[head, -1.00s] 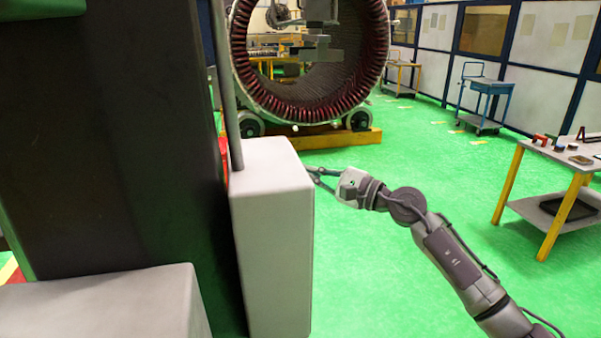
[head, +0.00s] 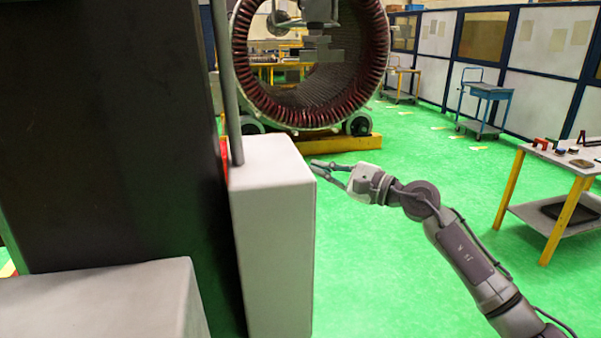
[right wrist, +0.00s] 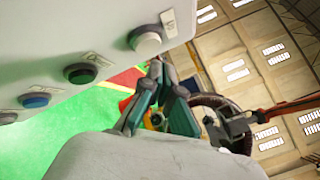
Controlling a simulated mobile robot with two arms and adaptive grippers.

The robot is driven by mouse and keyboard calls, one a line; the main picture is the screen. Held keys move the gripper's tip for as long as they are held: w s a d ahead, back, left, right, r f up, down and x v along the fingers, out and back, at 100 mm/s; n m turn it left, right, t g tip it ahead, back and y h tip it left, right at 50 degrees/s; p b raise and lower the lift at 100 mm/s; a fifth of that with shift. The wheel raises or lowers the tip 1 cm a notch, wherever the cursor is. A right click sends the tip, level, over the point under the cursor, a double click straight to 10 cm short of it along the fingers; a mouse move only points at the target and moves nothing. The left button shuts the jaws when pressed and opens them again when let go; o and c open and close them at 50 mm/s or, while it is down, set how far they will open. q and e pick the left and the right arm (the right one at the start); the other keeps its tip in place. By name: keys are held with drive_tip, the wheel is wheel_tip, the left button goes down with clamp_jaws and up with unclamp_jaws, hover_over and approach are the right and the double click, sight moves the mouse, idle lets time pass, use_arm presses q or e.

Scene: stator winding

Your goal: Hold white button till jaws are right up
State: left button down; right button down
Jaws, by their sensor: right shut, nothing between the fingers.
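The white button (right wrist: 146,41) is the uppermost of a row on the side of a pale box in the right wrist view. My right gripper (right wrist: 157,68) is shut and empty, its fingertips just below the white button in that view, seemingly apart from it. In the head view my right gripper (head: 314,168) is beside the right face of the pale box (head: 272,240); the buttons are hidden there. Grey jaw-like tooling (head: 322,50) hangs inside the big stator ring (head: 376,75); its exact height is hard to tell. My left gripper is not in view.
A dark column (head: 110,130) fills the left of the head view. A table with tools (head: 565,160) and a blue cart (head: 487,90) stand right. Green floor between is clear.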

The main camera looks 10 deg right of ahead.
drive_tip(key=d+b, duration=0.3)
drive_tip(key=d, duration=0.1)
drive_tip(key=shift+d, duration=0.25)
idle(0.6)
